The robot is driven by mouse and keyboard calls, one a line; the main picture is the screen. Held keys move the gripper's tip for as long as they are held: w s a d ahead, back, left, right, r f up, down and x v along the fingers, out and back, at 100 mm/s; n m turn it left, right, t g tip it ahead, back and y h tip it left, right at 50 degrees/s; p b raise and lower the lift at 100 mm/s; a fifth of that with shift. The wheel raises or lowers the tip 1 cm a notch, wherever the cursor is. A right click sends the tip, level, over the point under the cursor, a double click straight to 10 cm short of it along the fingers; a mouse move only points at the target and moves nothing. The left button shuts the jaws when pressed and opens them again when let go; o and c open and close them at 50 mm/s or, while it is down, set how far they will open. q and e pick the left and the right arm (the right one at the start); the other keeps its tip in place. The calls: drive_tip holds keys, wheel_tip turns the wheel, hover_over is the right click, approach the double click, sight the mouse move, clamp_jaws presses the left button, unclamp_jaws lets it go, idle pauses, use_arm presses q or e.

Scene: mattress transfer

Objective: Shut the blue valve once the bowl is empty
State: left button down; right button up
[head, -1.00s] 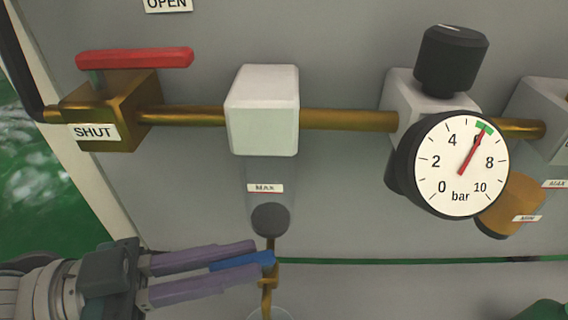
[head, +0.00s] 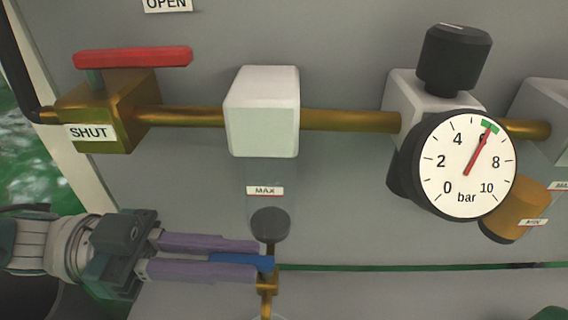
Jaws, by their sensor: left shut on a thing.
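The blue valve handle (head: 240,262) lies level between the fingers of my left gripper (head: 262,258), which is shut on it. The handle sits at the brass drain fitting (head: 268,285). Above it hangs the clear bowl (head: 265,180) with a MAX label and a dark grey bottom. No liquid level can be made out in the bowl. My right gripper is not in view.
A red lever (head: 134,57) lies level above a brass valve with a SHUT label (head: 90,132). A brass pipe runs right to a black knob (head: 453,57) and a pressure gauge (head: 466,165) reading about 6 bar. An amber bowl (head: 518,208) hangs at right.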

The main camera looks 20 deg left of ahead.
use_arm(q)
drive_tip(key=c, duration=0.9)
unclamp_jaws()
drive_tip(key=shift+o, duration=0.3)
drive_tip(key=shift+s, duration=0.15)
drive_tip(key=shift+t, duration=0.3)
